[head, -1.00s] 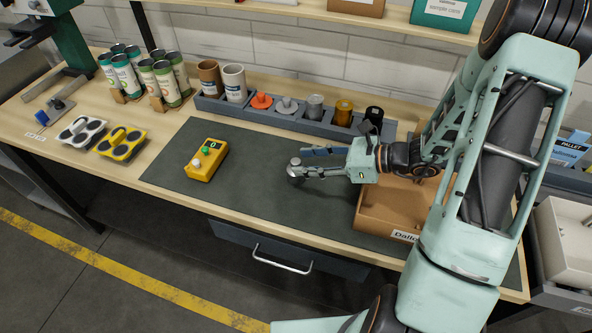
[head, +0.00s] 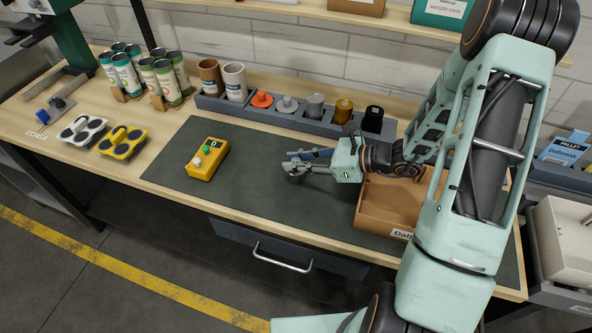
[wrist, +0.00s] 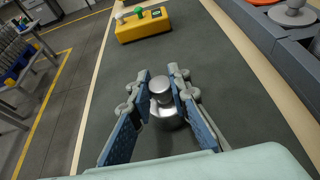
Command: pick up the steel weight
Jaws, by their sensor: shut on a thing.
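The steel weight (wrist: 168,120) is a short shiny cylinder with a round knob on top. In the wrist view it stands between the two blue-padded fingers of my gripper (wrist: 161,84), which are shut on its knob. In the head view my gripper (head: 303,160) is over the grey mat, with the weight (head: 295,178) under the fingertips, partly hidden by them. I cannot tell whether the weight touches the mat.
A yellow counter box (head: 207,160) lies to the left on the mat (head: 250,190). A grey rack (head: 290,117) with several knobbed pieces and cups runs behind. A cardboard box (head: 375,222) is at the right, below my arm. The mat's front middle is clear.

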